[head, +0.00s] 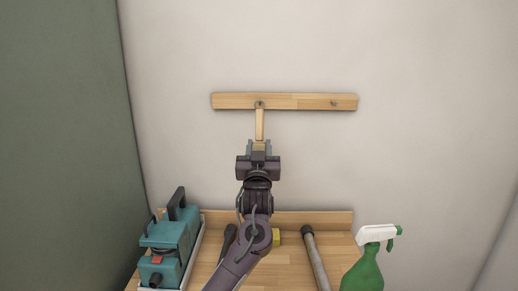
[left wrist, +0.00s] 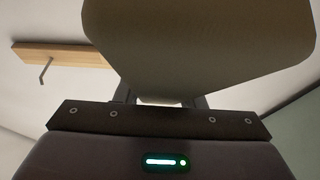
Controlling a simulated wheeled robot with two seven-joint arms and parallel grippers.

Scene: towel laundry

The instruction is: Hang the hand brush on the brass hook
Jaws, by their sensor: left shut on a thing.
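My left gripper (head: 259,148) is in front of the wall, shut on the hand brush. The brush's pale wooden handle (head: 260,124) points straight up from the jaws, and its top end overlaps the left hook (head: 260,104) on the wooden rail (head: 298,101). I cannot tell whether the handle is on the hook or only in front of it. In the left wrist view a broad beige part of the held brush (left wrist: 200,45) fills the upper middle and hides the jaws' contact. A second hook (head: 334,103) on the rail's right is bare. The hooks' metals are hard to tell.
Below is a wooden shelf (head: 290,217) with a teal machine (head: 172,240) at left, a dark-handled tool (head: 229,238), a yellow block (head: 276,237), a grey rod (head: 317,262) and a green spray bottle (head: 364,272) at right. The wall around the rail is clear.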

